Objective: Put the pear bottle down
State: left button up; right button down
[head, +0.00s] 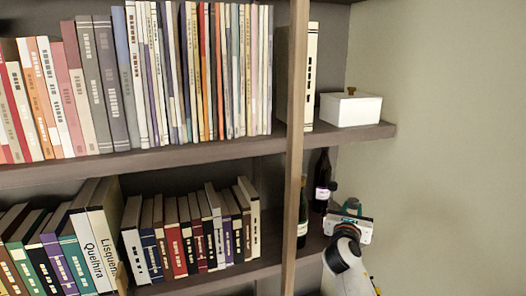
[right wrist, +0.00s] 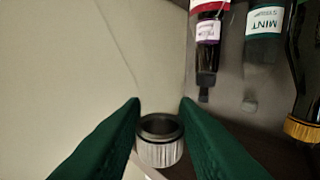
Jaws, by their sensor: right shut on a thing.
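My right gripper (head: 346,208) is at the right end of the lower shelf, by the dark bottles. In the right wrist view its green fingers (right wrist: 160,106) are shut on a round, ribbed grey cap-like part (right wrist: 159,152) with a dark top. I take it for part of the pear bottle; no pear label shows, and most of the bottle is hidden. Whether its base touches the shelf cannot be told. My left gripper is not in view.
A dark bottle with a pinkish label (head: 322,182) stands close behind my gripper. Another bottle (head: 303,218) is partly behind the upright post (head: 294,130). The wrist view shows plum (right wrist: 207,40), mint (right wrist: 263,35) and gold-capped (right wrist: 303,128) bottles. A white box (head: 350,111) sits above.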

jog(key=s+a+f+n+t+y+b, duration=0.1)
jog(key=s+a+f+n+y+b, duration=0.15)
jog(key=s+f, duration=0.65)
jog(key=s+a+f+n+y+b, duration=0.15)
jog(key=s+f+b, duration=0.25)
jog(key=s+f, duration=0.5)
pick_arm(q)
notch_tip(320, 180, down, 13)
jog(key=b, duration=0.5)
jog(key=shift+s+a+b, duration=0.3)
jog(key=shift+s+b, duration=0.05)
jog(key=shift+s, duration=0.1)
pick_arm(e)
jog(key=s+a+f+y, duration=0.1)
jog(key=s+f, duration=0.1)
jog(key=s, duration=0.6)
jog(key=s+a+f+y, duration=0.1)
jog(key=s+f+y, duration=0.1)
jog(key=s, duration=0.7)
jog(key=shift+a+f+n+t+y, duration=0.3)
jog(key=shift+a+f+n, duration=0.05)
jog(key=shift+n, duration=0.05)
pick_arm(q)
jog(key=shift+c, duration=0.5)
